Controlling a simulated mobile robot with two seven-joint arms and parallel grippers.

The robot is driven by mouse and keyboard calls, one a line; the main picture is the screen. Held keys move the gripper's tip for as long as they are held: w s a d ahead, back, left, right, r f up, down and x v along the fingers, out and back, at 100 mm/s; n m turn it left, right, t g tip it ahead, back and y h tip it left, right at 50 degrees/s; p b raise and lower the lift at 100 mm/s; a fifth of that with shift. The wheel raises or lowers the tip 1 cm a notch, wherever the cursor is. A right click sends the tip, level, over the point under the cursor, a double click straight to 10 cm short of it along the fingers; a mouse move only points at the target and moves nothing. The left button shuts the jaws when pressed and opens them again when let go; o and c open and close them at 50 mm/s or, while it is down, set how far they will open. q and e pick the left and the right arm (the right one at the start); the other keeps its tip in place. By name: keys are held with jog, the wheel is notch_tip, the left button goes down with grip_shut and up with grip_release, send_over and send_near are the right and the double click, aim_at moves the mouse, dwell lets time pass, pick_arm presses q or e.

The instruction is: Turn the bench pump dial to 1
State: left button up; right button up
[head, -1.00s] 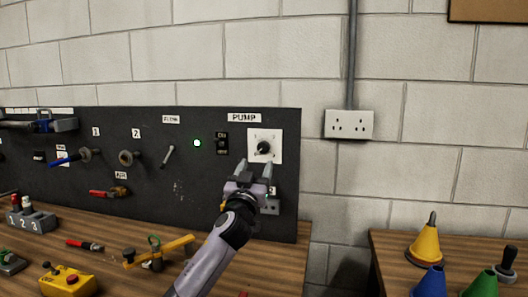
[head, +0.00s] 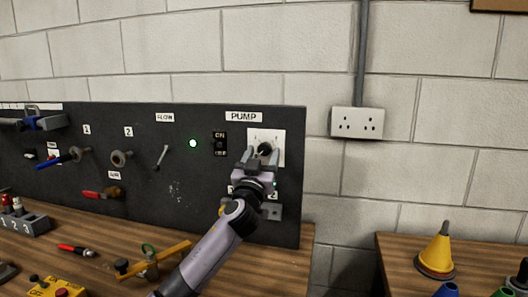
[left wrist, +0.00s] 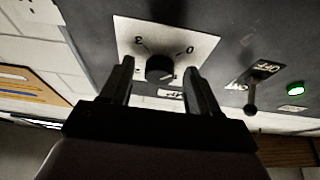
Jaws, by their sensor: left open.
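The pump dial is a black round knob (head: 264,148) on a white square plate (head: 279,143) under the PUMP label, on the dark panel. In the left wrist view the knob (left wrist: 160,67) lies between the fingers, with the digits 3 and 0 readable on its plate (left wrist: 165,37). My left gripper (head: 261,157) is open, one finger on each side of the knob. It also shows in the left wrist view (left wrist: 159,72). I cannot tell whether the fingers touch the knob. The knob's setting is not clear. My right gripper is not in view.
Left of the dial are an ON/OFF switch (head: 220,144), a lit green lamp (head: 193,143) and the FLOW lever (head: 161,157). A metal bracket (head: 273,212) sits below the dial. Valves, tools and a yellow box (head: 57,288) occupy the left bench. A wall socket (head: 357,122) is at right.

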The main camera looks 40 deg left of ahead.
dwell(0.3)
pick_arm(q)
jog(key=c, duration=1)
jog(key=shift+c, duration=0.2)
jog(key=shift+m, duration=0.4)
